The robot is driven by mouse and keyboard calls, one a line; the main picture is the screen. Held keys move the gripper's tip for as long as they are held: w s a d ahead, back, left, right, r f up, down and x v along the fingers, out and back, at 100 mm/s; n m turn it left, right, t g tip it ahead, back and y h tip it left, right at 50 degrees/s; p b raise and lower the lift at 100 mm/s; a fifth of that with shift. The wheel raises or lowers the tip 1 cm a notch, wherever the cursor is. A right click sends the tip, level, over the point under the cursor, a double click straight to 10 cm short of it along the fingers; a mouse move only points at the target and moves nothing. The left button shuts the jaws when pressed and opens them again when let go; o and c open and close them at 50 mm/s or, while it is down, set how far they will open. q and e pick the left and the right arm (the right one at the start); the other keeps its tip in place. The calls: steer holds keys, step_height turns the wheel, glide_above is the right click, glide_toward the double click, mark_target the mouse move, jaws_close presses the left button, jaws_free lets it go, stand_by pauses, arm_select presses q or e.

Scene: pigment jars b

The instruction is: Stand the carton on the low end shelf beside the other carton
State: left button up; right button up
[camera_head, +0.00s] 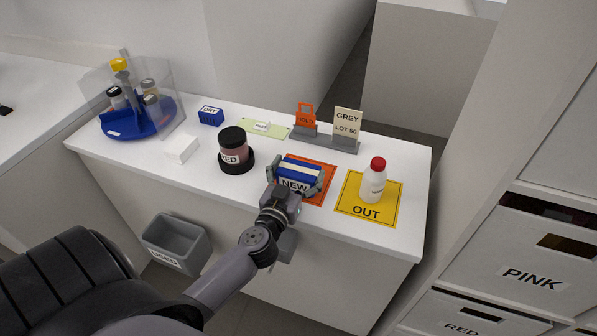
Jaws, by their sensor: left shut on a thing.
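A blue and white carton (300,169), with the word NEW on its white front, is held between the fingers of my left gripper (294,180). The gripper is shut on it, above or on an orange mat (325,186); I cannot tell whether the carton touches the mat. Part of the carton is hidden by the fingers. I cannot make out a low end shelf or a second matching carton in this view. My right gripper is not in view.
Near the carton stand a dark-lidded jar (233,150) in a black ring and a red-capped white bottle (373,182) on a yellow OUT mat (352,196). A grey bin (176,240) hangs in front.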

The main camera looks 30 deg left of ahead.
arm_select(q)
steer(key=o, duration=1.2)
steer(key=shift+f, duration=0.1)
steer(key=shift+c, duration=0.2)
